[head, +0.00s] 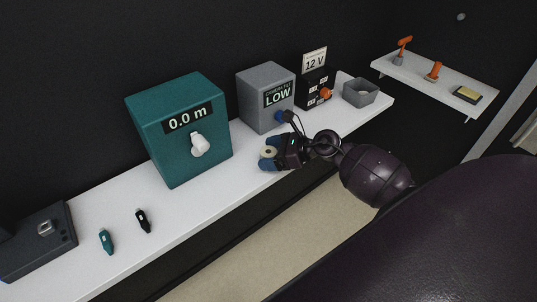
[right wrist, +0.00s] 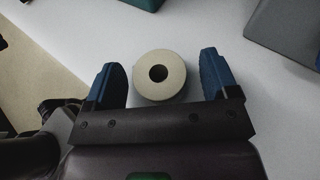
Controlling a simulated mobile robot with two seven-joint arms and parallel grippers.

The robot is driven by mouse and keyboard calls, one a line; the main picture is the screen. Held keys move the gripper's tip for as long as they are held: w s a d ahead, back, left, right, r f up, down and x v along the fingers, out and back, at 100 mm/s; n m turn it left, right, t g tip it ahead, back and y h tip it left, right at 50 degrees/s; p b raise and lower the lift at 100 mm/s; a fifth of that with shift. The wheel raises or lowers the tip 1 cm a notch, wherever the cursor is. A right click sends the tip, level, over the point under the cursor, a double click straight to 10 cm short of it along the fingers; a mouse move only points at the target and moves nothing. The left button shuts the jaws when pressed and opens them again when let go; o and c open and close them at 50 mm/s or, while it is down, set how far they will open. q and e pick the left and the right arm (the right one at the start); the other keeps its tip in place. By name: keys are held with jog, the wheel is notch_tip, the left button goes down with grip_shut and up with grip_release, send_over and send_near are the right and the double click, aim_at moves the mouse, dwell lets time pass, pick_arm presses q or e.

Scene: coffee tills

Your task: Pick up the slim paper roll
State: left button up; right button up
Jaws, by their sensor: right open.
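The slim paper roll (right wrist: 160,76) is a pale ring with a dark core hole, on the white counter. In the head view the roll (head: 269,152) shows at the tips of my right gripper (head: 268,153). In the right wrist view my right gripper (right wrist: 164,80) is open, with one blue finger on each side of the roll. A gap shows between the roll and each finger, so neither appears to touch it. My left gripper is not in view.
A grey bin (head: 361,97) is at the right end. Small teal (head: 106,241) and black (head: 143,220) items lie left.

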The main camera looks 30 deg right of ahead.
jog(key=shift+w+a+f, duration=0.15)
jog(key=shift+c, duration=0.4)
jog(key=c, duration=0.9)
jog(key=shift+c, duration=0.2)
